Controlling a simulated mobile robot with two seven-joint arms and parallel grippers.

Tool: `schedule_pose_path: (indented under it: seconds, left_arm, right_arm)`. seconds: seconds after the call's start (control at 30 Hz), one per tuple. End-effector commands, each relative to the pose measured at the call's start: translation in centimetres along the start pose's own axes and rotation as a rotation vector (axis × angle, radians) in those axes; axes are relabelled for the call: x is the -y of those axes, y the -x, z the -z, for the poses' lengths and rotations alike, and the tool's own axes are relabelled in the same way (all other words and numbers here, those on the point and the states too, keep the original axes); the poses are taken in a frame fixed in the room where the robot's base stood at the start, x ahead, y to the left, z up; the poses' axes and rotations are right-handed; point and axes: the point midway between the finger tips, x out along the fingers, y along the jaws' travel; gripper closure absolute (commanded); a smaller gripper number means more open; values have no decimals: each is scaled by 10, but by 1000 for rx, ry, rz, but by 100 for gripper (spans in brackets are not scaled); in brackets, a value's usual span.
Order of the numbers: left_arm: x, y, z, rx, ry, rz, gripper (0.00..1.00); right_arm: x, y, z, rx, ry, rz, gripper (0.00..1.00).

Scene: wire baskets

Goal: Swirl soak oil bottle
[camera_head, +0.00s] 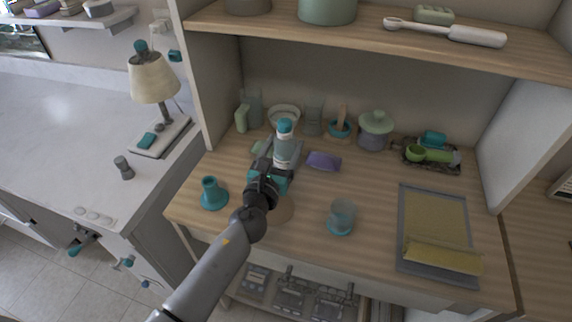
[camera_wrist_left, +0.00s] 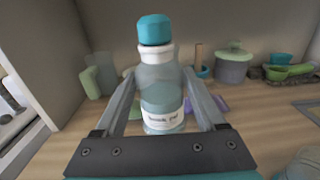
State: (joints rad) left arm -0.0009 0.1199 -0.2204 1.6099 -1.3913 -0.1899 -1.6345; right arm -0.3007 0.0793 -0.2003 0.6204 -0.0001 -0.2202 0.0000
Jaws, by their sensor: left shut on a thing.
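The soak oil bottle (camera_head: 284,150) is a clear greyish bottle with a teal cap and a white label. It stands upright between the fingers of my left gripper (camera_head: 276,160). In the left wrist view the bottle (camera_wrist_left: 162,90) fills the middle, and my left gripper (camera_wrist_left: 158,110) is shut on its body from both sides. My right gripper is not in view.
A teal funnel-shaped piece (camera_head: 212,194) stands left of my arm and a glass with teal base (camera_head: 341,217) to the right. A purple item (camera_head: 323,161), jars and a lidded pot (camera_head: 375,131) stand behind. A yellow-covered tray (camera_head: 436,230) lies right. A shelf (camera_head: 390,45) hangs above.

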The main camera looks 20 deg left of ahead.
Motion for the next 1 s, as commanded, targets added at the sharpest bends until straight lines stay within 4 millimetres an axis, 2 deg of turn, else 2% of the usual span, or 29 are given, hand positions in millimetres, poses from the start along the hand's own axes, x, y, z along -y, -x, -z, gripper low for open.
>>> schedule_pose_path:
  seconds: [0.63, 1.0]
  left_arm:
    - [0, 0, -36, 3, 0, 1, 95]
    - [0, 0, -38, 2, 0, 0, 95]
  right_arm:
    - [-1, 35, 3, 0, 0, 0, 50]
    - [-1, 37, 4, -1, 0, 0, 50]
